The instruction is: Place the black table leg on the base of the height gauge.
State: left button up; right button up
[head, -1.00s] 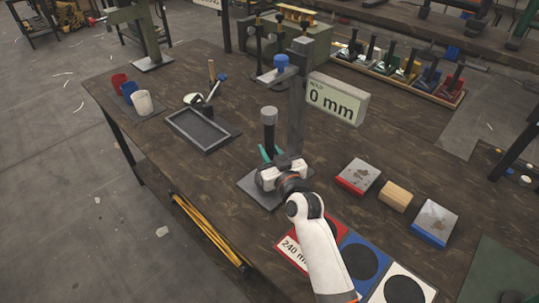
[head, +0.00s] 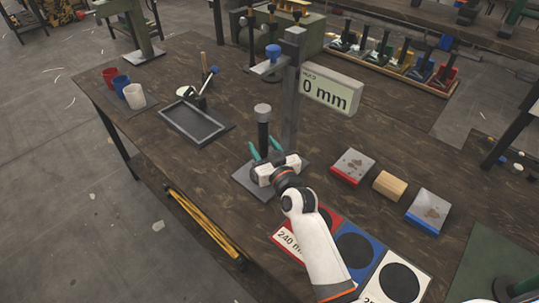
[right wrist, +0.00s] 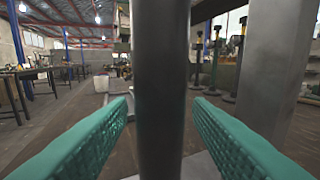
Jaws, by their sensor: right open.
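The black table leg (head: 263,132), with a grey cap on top, stands upright on the flat grey base (head: 246,180) of the height gauge (head: 290,105), in front of its column. My right gripper (head: 265,149) is open, its teal fingers on either side of the leg's lower part. In the right wrist view the leg (right wrist: 160,85) stands between the two fingers, with a gap on both sides. The leg's foot is partly hidden by my gripper in the head view. My left gripper is not in view.
The gauge display (head: 330,90) reads 0 mm, and the gauge's arm with a blue knob (head: 273,51) is above the leg. A grey tray (head: 193,122) and cups lie to the left. Blocks (head: 389,186) and coloured cards (head: 356,252) lie to the right.

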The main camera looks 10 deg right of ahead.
jog(key=s+d, duration=0.2)
jog(key=s, duration=0.9)
jog(key=shift+s+b, duration=0.4)
jog(key=shift+d, duration=0.1)
